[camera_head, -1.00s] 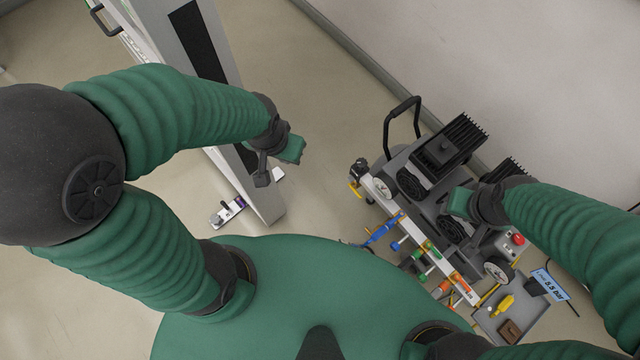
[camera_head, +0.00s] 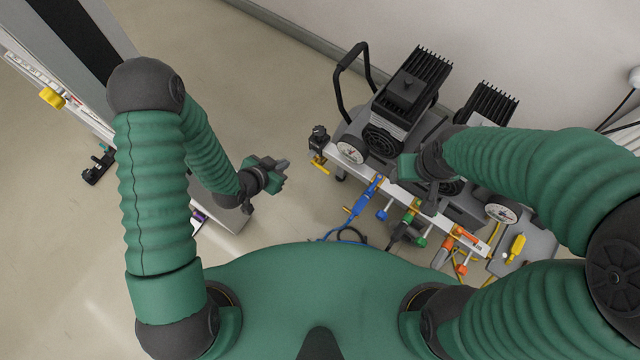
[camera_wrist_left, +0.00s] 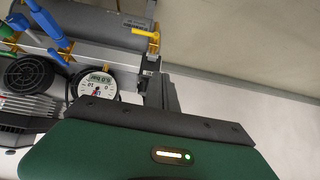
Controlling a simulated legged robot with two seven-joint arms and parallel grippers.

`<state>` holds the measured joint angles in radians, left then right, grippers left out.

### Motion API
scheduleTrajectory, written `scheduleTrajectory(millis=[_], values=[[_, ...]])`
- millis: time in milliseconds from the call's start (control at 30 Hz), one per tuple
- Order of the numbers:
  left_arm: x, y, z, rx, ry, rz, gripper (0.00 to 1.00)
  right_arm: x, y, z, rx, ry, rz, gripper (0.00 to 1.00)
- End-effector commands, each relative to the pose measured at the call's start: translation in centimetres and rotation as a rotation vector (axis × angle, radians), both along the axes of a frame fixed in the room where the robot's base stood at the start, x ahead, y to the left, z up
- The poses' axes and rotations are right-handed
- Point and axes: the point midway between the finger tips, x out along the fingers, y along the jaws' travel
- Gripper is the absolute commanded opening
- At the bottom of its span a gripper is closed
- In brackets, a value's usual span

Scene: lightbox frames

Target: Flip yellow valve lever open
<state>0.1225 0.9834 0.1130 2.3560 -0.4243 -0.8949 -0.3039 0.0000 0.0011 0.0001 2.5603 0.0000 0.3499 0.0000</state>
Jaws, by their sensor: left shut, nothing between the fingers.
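The yellow valve lever (camera_head: 319,160) is at the left end of the pale manifold bar (camera_head: 400,193), beside a black fitting. It also shows in the left wrist view (camera_wrist_left: 147,38), at upper centre. My left gripper (camera_head: 281,165) is shut and empty. It is just left of the lever with a small gap between them. In the left wrist view, the dark gripper part (camera_wrist_left: 160,92) points up toward the lever from below. My right gripper (camera_head: 406,167) hangs over the compressor; its fingers are not clear.
A grey compressor (camera_head: 410,85) with a black handle stands behind the bar. A gauge (camera_head: 351,150) is right of the lever. Blue (camera_head: 365,203), green and orange valves line the bar. A tall frame (camera_head: 60,40) stands at left. Floor between frame and compressor is clear.

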Motion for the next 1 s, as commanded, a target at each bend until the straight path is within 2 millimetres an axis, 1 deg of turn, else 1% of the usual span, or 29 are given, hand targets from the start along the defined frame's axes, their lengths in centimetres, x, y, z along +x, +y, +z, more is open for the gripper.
scheduleTrajectory(millis=[33, 100, 133, 200, 267, 433, 667, 767, 1000], values=[[-0.9, -1.5, -5.3, -0.054, -0.035, -0.023, 0.00, 0.0, 0.0, -3.7, 0.000, -0.001, 0.000, 0.57], [-1.6, -3.2, -7.5, -0.123, -0.102, -0.045, 0.00, 0.0, 0.0, -5.2, 0.000, -0.001, 0.000, 0.57], [-1.9, -3.7, -8.1, -0.147, -0.125, -0.048, 0.00, 0.0, 0.0, -5.6, 0.000, -0.001, 0.000, 0.57], [-2.3, -4.5, -8.7, -0.188, -0.168, -0.049, 0.00, 0.0, 0.0, -6.1, 0.000, -0.001, 0.000, 0.57], [-2.4, -4.9, -8.8, -0.207, -0.186, -0.050, 0.00, 0.0, 0.0, -6.1, 0.000, -0.002, 0.000, 0.57], [-2.4, -5.0, -8.4, -0.213, -0.195, -0.049, 0.00, 0.0, 0.0, -5.8, 0.000, -0.002, 0.000, 0.57], [-2.1, -5.2, -8.8, -0.212, -0.195, -0.049, 0.00, 0.0, 0.0, -6.0, 0.000, -0.002, 0.000, 0.57], [-1.3, -5.8, -9.6, -0.211, -0.194, -0.050, 0.00, 0.0, 0.0, -6.6, 0.000, -0.002, 0.000, 0.57], [2.3, -8.4, -12.3, -0.212, -0.196, -0.049, 0.00, 0.0, 0.0, -8.6, 0.000, -0.001, 0.000, 0.57]])
